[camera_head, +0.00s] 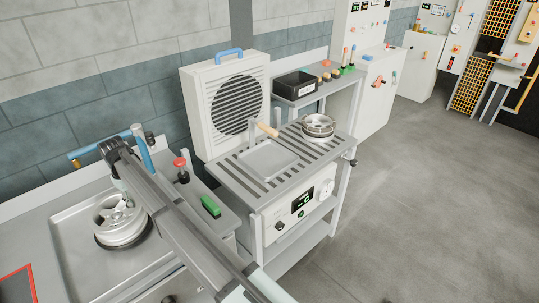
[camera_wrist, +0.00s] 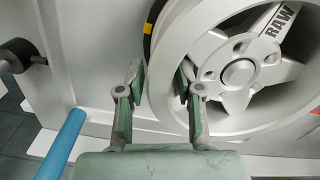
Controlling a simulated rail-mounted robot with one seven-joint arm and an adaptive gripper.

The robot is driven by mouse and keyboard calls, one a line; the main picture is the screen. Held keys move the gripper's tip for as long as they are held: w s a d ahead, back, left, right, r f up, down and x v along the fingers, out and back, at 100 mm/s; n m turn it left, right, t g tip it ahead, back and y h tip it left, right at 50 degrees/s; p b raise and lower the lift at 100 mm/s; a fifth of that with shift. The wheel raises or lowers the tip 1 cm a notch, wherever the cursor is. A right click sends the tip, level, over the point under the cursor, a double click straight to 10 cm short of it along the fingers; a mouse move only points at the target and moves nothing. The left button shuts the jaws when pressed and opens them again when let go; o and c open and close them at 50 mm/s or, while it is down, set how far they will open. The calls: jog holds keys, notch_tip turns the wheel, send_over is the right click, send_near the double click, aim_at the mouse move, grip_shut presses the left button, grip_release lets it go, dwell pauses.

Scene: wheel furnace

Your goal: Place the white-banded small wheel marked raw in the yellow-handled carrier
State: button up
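A pale wheel with RAW on a spoke (camera_wrist: 237,73) fills the right of the wrist view. In the head view a pale wheel (camera_head: 120,227) lies in the metal basin at the left, with a dark ring at its base. My gripper (camera_wrist: 160,88) is open, its fingers on either side of the wheel's rim; I cannot tell whether they touch it. A black band with a yellow mark shows beside the rim. In the head view my arm partly hides the wheel. The carrier, a shallow grey tray (camera_head: 268,160) with a tan-yellow handle (camera_head: 267,129), stands empty on the slatted cart top.
Another wheel (camera_head: 318,124) sits right of the carrier. A louvred panel with a blue handle (camera_head: 229,52) stands behind. A red knob (camera_head: 180,163), a green block (camera_head: 210,206) and a blue bar (camera_wrist: 62,146) are near my arm. Open floor lies right of the cart.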

grip_shut()
jog(key=shift+r, duration=0.1)
jog(key=shift+r, duration=0.1)
jog(key=shift+r+p, duration=1.55)
jog(key=shift+r, duration=1.8)
